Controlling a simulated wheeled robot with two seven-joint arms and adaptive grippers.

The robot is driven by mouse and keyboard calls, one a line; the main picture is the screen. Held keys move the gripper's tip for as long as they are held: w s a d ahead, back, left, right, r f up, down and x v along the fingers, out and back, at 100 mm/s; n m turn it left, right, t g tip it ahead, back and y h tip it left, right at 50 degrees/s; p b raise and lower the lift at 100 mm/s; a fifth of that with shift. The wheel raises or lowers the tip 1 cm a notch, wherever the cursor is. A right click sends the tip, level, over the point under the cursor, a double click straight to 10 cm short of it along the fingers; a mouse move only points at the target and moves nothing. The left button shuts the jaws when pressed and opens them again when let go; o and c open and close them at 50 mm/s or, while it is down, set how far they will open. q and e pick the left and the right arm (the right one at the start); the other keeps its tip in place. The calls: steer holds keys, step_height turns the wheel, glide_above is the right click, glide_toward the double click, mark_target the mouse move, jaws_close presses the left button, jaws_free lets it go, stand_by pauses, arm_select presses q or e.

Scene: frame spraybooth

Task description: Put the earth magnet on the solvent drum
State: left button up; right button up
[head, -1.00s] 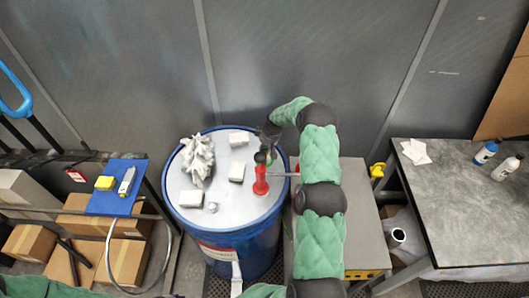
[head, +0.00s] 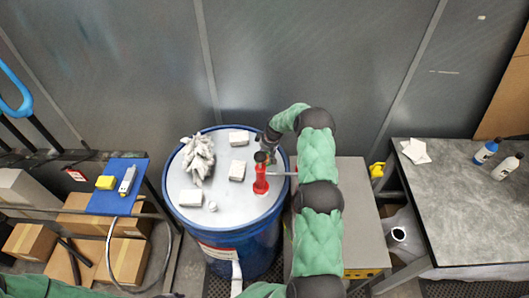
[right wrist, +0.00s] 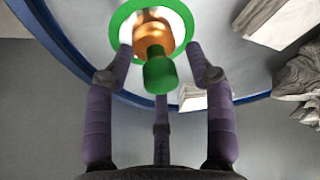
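The earth magnet (right wrist: 154,40) shows in the right wrist view as a green ring with a copper-coloured body and a green knob, against the pale lid of the solvent drum (right wrist: 85,15). My right gripper (right wrist: 158,58) is open. Its fingers stand apart around the knob and body, with gaps at both sides. I cannot tell whether the ring touches the lid. In the head view the blue solvent drum (head: 225,200) stands upright, and my right gripper (head: 268,145) is over its back right part. The magnet is mostly hidden there. My left gripper is not in view.
A red upright fitting (head: 261,182) stands on the lid beside my right gripper. A grey cabinet (head: 360,215) and a workbench (head: 470,220) are to the right. Boxes (head: 125,258) lie left.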

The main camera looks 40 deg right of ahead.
steer(key=shift+r+p, duration=0.2)
steer(key=shift+p, duration=0.1)
steer(key=shift+d+r, duration=0.1)
steer(key=shift+r, duration=0.25)
steer(key=b+v, duration=0.1)
steer(key=v, duration=1)
steer(key=shift+b, duration=0.3)
steer(key=shift+s+r, duration=0.1)
steer(key=shift+s, duration=0.05)
